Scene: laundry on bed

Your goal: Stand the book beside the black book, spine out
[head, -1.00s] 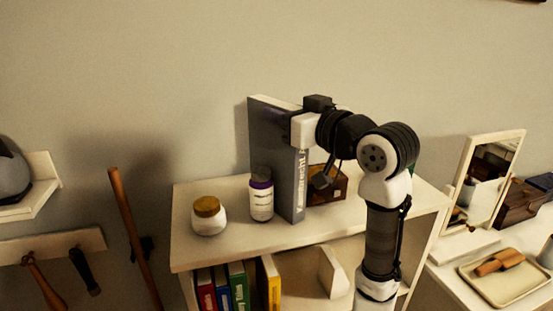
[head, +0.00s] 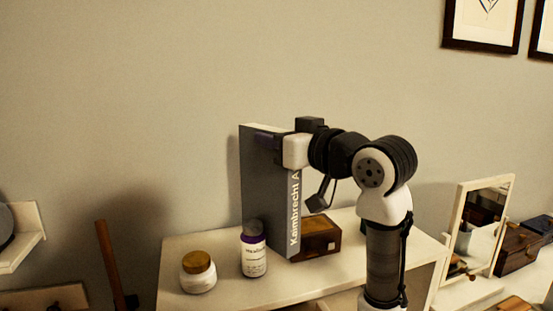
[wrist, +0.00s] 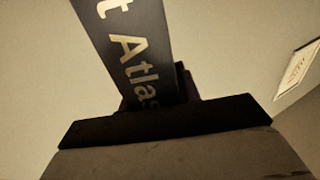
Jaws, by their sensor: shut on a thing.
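A tall grey book (head: 268,200) stands upright over the top of the white shelf unit, its lettered spine facing the head camera. It also shows in the wrist view (wrist: 132,45), where part of the spine lettering reads "t Atlas". My gripper (head: 272,142) is shut on the book near its upper end. The book's lower end is close to the shelf top, behind and right of the white bottle; I cannot tell whether it touches. I cannot make out the black book in either view now.
A jar with a wooden lid (head: 198,272) and a white bottle with a purple band (head: 254,256) stand on the shelf top (head: 215,243). A wooden box (head: 317,238) is right of the book. A mirror (head: 484,225) stands farther right.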

